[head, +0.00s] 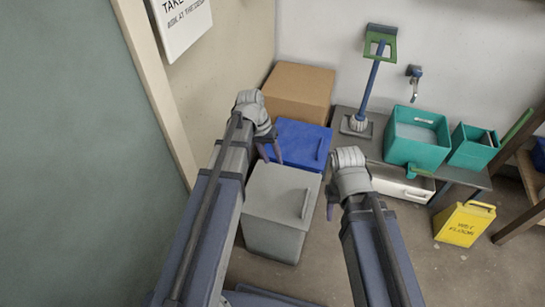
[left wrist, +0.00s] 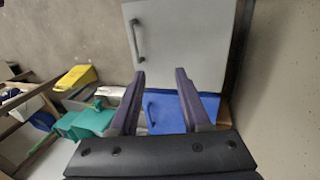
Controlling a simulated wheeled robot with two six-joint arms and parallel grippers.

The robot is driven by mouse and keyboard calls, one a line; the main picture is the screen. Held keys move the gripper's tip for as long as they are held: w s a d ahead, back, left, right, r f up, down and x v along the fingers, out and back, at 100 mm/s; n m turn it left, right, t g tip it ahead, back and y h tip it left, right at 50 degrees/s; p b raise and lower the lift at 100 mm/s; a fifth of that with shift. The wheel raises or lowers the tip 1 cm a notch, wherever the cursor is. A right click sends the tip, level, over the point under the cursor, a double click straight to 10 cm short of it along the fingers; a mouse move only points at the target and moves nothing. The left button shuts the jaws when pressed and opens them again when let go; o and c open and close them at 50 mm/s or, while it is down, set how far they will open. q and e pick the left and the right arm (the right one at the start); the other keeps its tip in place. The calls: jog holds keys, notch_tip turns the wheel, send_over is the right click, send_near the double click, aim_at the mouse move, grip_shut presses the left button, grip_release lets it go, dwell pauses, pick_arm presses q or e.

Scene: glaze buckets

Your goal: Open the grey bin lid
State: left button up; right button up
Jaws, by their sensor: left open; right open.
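The grey bin (head: 268,236) stands on the floor in the middle of the head view, its flat grey lid (head: 272,188) lying shut on top. A bar handle (head: 306,203) is on the lid's right side. In the left wrist view the lid (left wrist: 190,40) fills the upper middle, with the handle (left wrist: 137,45) at its left edge. My left gripper (head: 269,152) is open and empty above the back of the grey bin, near the blue bin; its fingers (left wrist: 160,76) show apart. My right gripper (head: 332,207) is right of the lid, open, its fingers partly hidden.
A blue bin (head: 300,143) stands directly behind the grey one, with a cardboard box (head: 300,85) behind it. A low bench (head: 465,176) with teal buckets (head: 416,145) is at right. A yellow floor sign (head: 464,224) stands before it. A wall closes the left side.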

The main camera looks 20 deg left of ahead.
pick_arm(q)
jog(key=p+v, duration=0.6)
jog(key=v, duration=0.1)
pick_arm(e)
notch_tip(320, 180, up, 7)
jog(key=shift+f, duration=0.2)
